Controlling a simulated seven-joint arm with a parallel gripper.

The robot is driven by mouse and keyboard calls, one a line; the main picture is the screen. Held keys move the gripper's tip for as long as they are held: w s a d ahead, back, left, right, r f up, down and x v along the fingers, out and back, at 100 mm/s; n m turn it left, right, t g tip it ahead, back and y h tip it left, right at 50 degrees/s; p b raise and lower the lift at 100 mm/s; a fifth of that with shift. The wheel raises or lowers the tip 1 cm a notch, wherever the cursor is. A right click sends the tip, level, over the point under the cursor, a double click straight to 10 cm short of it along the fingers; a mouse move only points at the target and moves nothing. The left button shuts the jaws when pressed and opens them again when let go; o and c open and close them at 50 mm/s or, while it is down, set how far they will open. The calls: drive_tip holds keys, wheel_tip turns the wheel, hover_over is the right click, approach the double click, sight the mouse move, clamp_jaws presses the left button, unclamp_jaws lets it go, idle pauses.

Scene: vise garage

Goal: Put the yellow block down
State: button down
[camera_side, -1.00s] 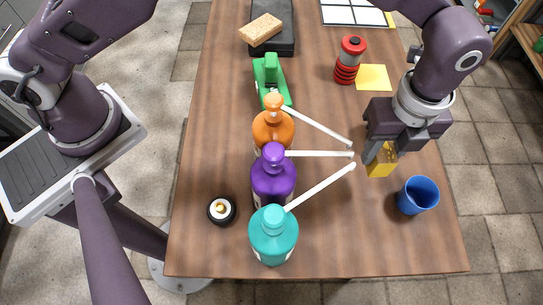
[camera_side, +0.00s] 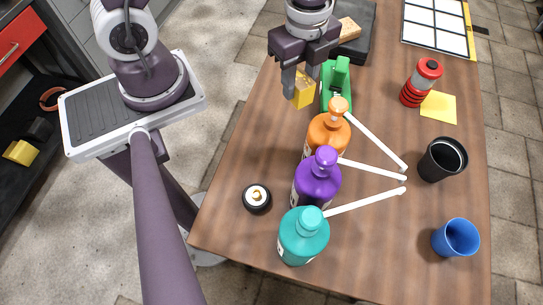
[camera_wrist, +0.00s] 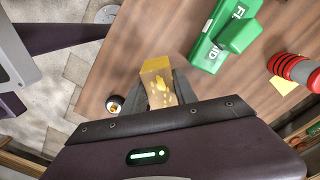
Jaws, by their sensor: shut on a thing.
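The yellow block (camera_side: 303,92) is between the two fingers of my gripper (camera_side: 301,82), near the table's left edge in the side view. My gripper is shut on it. In the wrist view the block (camera_wrist: 157,72) sticks out past the fingertips, with wood behind it. The block appears to be held above the table (camera_side: 240,160); the exact height is hard to tell. The fingers hide part of its sides.
A green object (camera_side: 337,86) stands just right of the block. Orange (camera_side: 327,135), purple (camera_side: 317,182) and teal (camera_side: 303,240) bottles with long white spouts stand nearer. A black cup (camera_side: 440,165), blue cup (camera_side: 456,238) and red-black container (camera_side: 420,85) are at right.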

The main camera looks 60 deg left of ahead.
drive_tip(key=s+d+f+m, duration=0.2)
drive_tip(key=s+d+m, duration=0.3)
drive_tip(key=s+m, duration=0.65)
drive_tip(key=w+f+m, duration=0.1)
drive_tip(key=f, duration=0.2)
drive_tip(key=w+f, duration=0.1)
drive_tip(key=f, duration=0.2)
drive_tip(key=w+f+m, duration=0.1)
drive_tip(key=f, duration=0.2)
drive_tip(key=shift+a+f+m, duration=0.2)
drive_tip(key=shift+f+m, duration=0.15)
drive_tip(key=shift+f, duration=0.05)
drive_tip(key=shift+f, duration=0.15)
drive_tip(key=c, duration=1)
unclamp_jaws()
drive_tip(key=shift+o, duration=0.2)
